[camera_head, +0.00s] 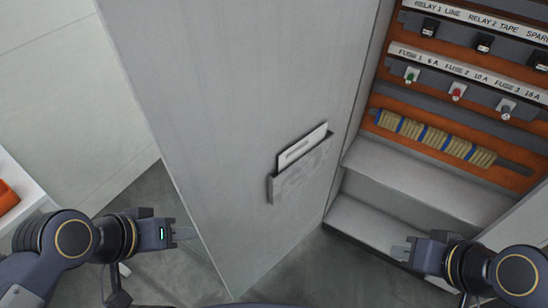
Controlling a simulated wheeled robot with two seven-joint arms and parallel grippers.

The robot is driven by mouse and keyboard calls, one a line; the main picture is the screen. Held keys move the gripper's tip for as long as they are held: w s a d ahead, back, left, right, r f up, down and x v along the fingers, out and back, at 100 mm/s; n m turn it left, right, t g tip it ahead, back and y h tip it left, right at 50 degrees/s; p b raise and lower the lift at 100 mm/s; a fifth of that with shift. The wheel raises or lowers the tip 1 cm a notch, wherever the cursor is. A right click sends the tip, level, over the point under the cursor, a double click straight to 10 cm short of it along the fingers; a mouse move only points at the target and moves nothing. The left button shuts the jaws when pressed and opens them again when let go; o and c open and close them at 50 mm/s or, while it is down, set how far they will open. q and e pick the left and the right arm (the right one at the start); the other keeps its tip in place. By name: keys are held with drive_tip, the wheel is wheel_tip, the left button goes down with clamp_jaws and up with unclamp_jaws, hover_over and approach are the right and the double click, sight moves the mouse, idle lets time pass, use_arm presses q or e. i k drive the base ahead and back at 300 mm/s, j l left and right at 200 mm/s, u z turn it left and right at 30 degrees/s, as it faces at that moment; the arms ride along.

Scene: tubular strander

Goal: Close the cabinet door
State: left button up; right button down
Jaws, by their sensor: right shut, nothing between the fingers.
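The grey cabinet door (235,110) stands open, its inner face towards me, with a document pocket (300,170) holding a white paper. Its free edge runs down the left side and its hinge side meets the cabinet on the right. The cabinet interior (460,110) shows an orange back panel with relays, fuses and a bundle of tan wiring. My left gripper (185,235) is at the lower left, just left of the door's free edge; its finger gap is unclear. My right gripper (402,250) is shut and empty, in front of the cabinet's lower part.
Grey steps or ledges (400,200) form the cabinet's bottom. A white surface with an orange object (6,197) is at the left edge. Dark floor (300,268) shows free between my grippers, below the door.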

sight(221, 90)
drive_tip(key=k+j+z, duration=0.2)
drive_tip(key=j, duration=0.2)
drive_tip(key=j+z, duration=0.25)
drive_tip(key=k+j+z, duration=0.2)
drive_tip(key=j, duration=0.25)
drive_tip(key=k+j+z, duration=0.2)
drive_tip(key=i+j+z, duration=0.1)
drive_tip(key=j+z, duration=0.3)
drive_tip(key=j, duration=0.35)
drive_tip(key=j+z, duration=0.45)
drive_tip(key=j, duration=0.25)
drive_tip(key=i+j+z, duration=0.1)
drive_tip(key=j, duration=0.25)
drive_tip(key=i+j+z, duration=0.1)
drive_tip(key=j, duration=0.3)
